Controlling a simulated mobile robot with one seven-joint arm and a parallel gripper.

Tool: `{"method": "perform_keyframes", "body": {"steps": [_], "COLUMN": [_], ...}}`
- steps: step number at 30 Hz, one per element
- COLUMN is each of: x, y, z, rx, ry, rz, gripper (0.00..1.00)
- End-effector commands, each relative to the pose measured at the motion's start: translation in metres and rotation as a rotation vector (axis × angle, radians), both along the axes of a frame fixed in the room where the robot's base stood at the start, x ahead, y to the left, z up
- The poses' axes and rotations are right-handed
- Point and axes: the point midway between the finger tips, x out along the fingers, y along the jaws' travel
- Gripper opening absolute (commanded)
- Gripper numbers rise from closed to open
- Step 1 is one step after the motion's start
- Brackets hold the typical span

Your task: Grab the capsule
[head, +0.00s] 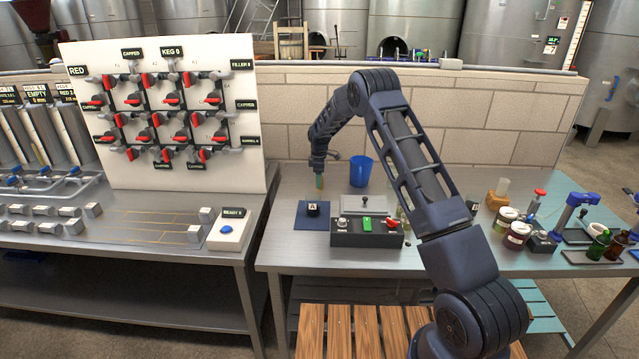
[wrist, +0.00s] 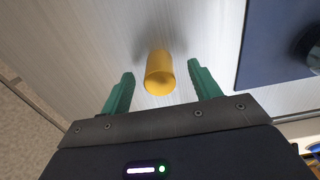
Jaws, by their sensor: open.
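The capsule (wrist: 160,78), a small yellow-gold cylinder, shows in the wrist view on the brushed metal table. My gripper (wrist: 160,70) is open, with one green finger on each side of the capsule and a visible gap on both sides. The fingers touch nothing that I can see. In the head view my gripper (head: 320,182) points down over the table's back left part, left of the blue cup. The capsule is mostly hidden there by the fingers. How far the fingertips are above the table is hard to tell.
The blue cup (head: 361,171) stands to the right. A black control box (head: 352,238) is at the front. Jars and bottles crowd the table's right side.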

Motion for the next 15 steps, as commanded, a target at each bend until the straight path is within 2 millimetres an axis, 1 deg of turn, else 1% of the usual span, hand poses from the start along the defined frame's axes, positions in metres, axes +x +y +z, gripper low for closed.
{"method": "perform_keyframes", "body": {"steps": [1, 4, 11, 14, 15], "x": [0.000, 0.000, 0.000, 0.000, 0.000], "y": [-0.001, -0.001, -0.001, -0.001, -0.001], "z": [-0.008, -0.017, -0.018, -0.018, -0.018], "rx": [-0.001, -0.001, 0.000, 0.000, 0.000], "ry": [0.002, 0.001, 0.000, 0.000, 0.000], "rz": [-0.001, -0.002, -0.001, -0.001, -0.001], "gripper": [0.62, 0.62, 0.62, 0.45, 0.37]}}
